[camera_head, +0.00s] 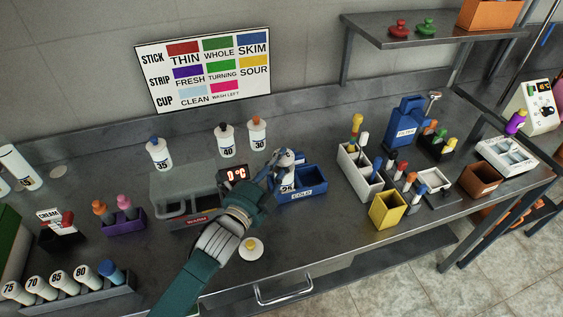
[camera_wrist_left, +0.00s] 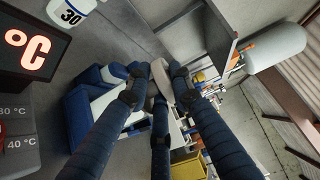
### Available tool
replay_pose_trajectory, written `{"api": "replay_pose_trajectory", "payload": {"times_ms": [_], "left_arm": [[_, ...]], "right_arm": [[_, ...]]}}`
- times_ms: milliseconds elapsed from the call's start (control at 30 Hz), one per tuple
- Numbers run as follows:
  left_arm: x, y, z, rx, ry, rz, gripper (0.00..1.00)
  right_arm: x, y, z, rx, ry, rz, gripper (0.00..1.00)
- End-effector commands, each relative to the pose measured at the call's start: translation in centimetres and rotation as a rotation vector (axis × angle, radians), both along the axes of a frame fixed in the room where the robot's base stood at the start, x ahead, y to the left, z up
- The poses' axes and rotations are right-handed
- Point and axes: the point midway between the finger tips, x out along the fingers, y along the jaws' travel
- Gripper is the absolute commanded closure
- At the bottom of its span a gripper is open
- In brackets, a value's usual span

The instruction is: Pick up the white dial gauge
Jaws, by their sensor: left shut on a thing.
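My left gripper (camera_head: 279,168) reaches in from the lower left and is above the blue COLD box (camera_head: 309,195). Its fingers are shut on a small white rounded thing (camera_head: 287,157), which looks like the white dial gauge. In the left wrist view the dark blue fingers (camera_wrist_left: 161,92) close around this white piece (camera_wrist_left: 161,76), seen nearly edge-on. The fingers hide part of it, and its dial face cannot be made out. A bottle marked 25 (camera_head: 288,188) stands in the box just below the fingers. My right gripper is not in view.
The red 0 °C display (camera_head: 236,173) is close left of the gripper. Bottles 40 (camera_head: 226,140) and 30 (camera_head: 256,134) stand behind. A white disc with a yellow knob (camera_head: 251,248) lies in front. The white rack (camera_head: 352,165) and yellow box (camera_head: 387,210) stand right.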

Motion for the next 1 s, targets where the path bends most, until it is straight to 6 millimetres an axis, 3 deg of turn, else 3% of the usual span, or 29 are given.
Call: {"api": "replay_pose_trajectory", "payload": {"times_ms": [267, 700, 1000], "left_arm": [[0.0, 0.0, 3.1, 0.0, -0.008, -0.001, 1.0], [0.0, 0.0, 14.7, 0.001, -0.011, -0.002, 1.0], [0.0, 0.0, 19.3, 0.0, -0.004, -0.001, 1.0]], "right_arm": [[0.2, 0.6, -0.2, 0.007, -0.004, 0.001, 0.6], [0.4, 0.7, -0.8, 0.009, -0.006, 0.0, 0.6], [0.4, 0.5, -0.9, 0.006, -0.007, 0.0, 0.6]]}}
